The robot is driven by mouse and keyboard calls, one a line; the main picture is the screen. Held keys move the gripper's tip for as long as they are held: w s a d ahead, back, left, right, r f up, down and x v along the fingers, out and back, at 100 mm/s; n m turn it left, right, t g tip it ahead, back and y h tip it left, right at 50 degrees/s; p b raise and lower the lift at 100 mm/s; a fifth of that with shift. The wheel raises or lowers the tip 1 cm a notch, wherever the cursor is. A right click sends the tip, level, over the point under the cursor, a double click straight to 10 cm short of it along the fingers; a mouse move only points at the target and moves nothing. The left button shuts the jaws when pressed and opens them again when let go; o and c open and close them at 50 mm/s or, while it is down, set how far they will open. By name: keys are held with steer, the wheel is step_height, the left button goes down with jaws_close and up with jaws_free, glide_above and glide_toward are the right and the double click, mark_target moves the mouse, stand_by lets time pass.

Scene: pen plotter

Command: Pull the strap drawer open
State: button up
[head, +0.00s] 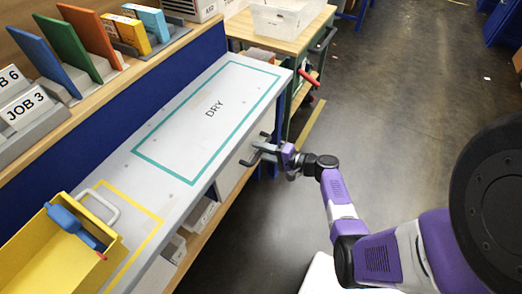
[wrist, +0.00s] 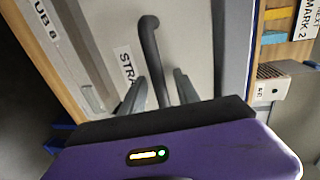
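The strap drawer (head: 232,176) is a pale front under the grey bench top, and it looks shut. In the wrist view its pale face (wrist: 190,35) carries a partly hidden label (wrist: 126,68) reading "STRA". A dark bar handle (wrist: 150,45) stands out from that face; its lower end is hidden behind my gripper's body. My gripper (wrist: 158,75) is at the handle, with one finger on each side of the bar. Gaps show between the fingers and the bar, so it looks open around it. In the head view my gripper (head: 268,153) is at the drawer front.
The bench top (head: 180,185) has a teal outline marked "DRY". A yellow bin (head: 38,245) with a blue-handled tool stands at its near end. Open shelving with small boxes (head: 200,217) lies below. A wooden table (head: 262,38) stands behind. The floor at right (head: 400,90) is clear.

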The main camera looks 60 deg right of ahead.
jaws_close()
stand_by(1.3)
